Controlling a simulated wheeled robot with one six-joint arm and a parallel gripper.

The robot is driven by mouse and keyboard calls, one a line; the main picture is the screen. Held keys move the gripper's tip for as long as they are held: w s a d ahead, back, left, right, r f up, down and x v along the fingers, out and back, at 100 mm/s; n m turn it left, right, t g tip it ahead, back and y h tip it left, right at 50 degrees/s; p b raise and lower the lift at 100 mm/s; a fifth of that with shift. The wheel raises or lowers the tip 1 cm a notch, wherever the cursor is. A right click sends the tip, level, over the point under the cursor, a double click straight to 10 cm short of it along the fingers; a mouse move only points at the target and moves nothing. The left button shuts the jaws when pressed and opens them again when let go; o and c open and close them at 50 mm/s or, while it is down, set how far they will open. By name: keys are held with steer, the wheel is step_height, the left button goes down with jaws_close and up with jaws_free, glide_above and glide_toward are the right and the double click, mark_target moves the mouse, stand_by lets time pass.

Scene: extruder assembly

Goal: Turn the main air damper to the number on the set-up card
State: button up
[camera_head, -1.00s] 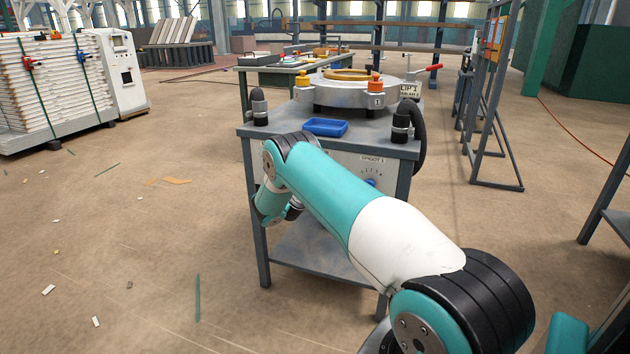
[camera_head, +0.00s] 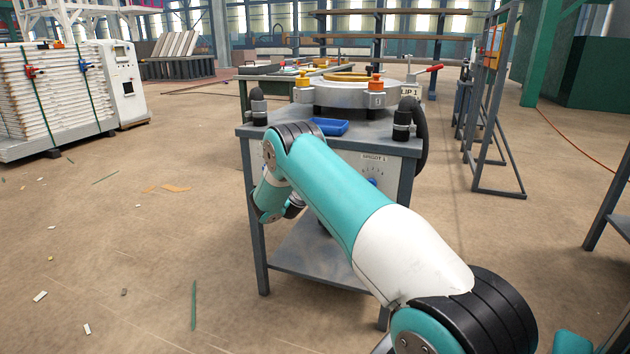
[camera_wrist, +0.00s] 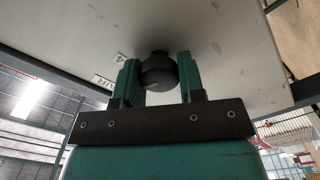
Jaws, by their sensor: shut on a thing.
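In the wrist view my gripper (camera_wrist: 158,75) has its two green fingers shut on a round black knob (camera_wrist: 158,77) on a pale panel (camera_wrist: 225,60). A small white label (camera_wrist: 103,81), partly hidden by the left finger, ends in "UR" or "AIR", and a "4" shows on the panel. The knob's pointer and setting cannot be made out. In the head view my arm hides the gripper and this knob. A white card (camera_head: 409,91) at the machine's right rear reads "LIP 1"; its lower line is hidden or unreadable.
The machine's table (camera_head: 375,133) carries a round metal ring (camera_head: 345,95), a blue tray (camera_head: 327,127) and black hose fittings. A blue knob (camera_head: 372,182) with a scale sits on its front panel.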

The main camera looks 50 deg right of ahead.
steer(key=shift+m, duration=0.4)
steer(key=o, duration=0.9)
steer(key=shift+b+v, duration=5.6)
steer(key=shift+v, duration=3.15)
steer(key=shift+w, duration=0.1)
